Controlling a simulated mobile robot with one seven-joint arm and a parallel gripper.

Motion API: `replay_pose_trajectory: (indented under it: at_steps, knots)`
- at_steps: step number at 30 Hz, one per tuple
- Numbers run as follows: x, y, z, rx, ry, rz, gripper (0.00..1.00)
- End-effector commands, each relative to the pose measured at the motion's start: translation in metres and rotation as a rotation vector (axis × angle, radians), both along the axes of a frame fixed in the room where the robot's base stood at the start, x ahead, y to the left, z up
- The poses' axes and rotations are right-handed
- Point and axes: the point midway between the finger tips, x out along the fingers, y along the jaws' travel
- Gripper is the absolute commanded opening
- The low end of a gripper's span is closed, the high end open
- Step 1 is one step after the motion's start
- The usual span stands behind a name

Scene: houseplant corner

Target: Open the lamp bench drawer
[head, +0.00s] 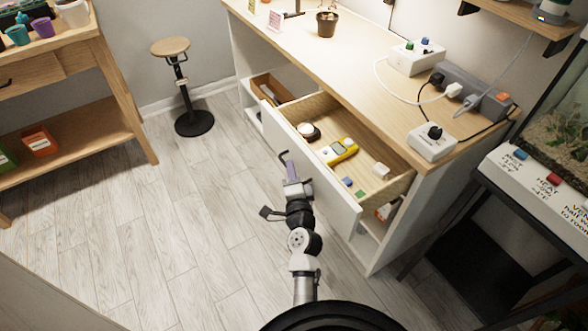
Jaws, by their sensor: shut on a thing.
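The lamp bench (352,63) has a pale wood top and a white body. Its drawer (389,187) is pulled well out, with its white front (328,193) facing my arm. My gripper (288,164) is at the outer side of the drawer front, shut on the dark bar handle (283,154). The handle is partly hidden by the gripper. Inside the drawer lie a yellow meter (340,151), a dark round item with a pale top (308,131), a small white block (381,170) and small blue and green pieces.
An open compartment with a wooden box (270,88) is left of the drawer. A round stool (171,47) stands further back. A potting table (72,120) is at left. A dark stand (480,232) is at right. The floor left of my arm is clear.

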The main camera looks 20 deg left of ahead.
Motion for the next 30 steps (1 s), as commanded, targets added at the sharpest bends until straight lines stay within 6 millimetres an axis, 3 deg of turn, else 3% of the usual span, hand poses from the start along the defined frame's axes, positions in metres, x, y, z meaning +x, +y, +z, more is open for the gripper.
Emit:
replay_pose_trajectory:
  at_steps: [20, 21, 26, 30]
  knots:
    - [-0.0063, 0.0073, 0.0014, 0.000, -0.002, 0.007, 0.00]
    - [-0.0063, 0.0074, 0.0015, 0.001, -0.001, 0.007, 0.10]
    - [-0.0061, 0.0065, 0.0011, 0.000, -0.001, 0.005, 0.31]
    - [-0.0059, 0.0057, 0.0007, 0.000, -0.001, 0.003, 0.31]
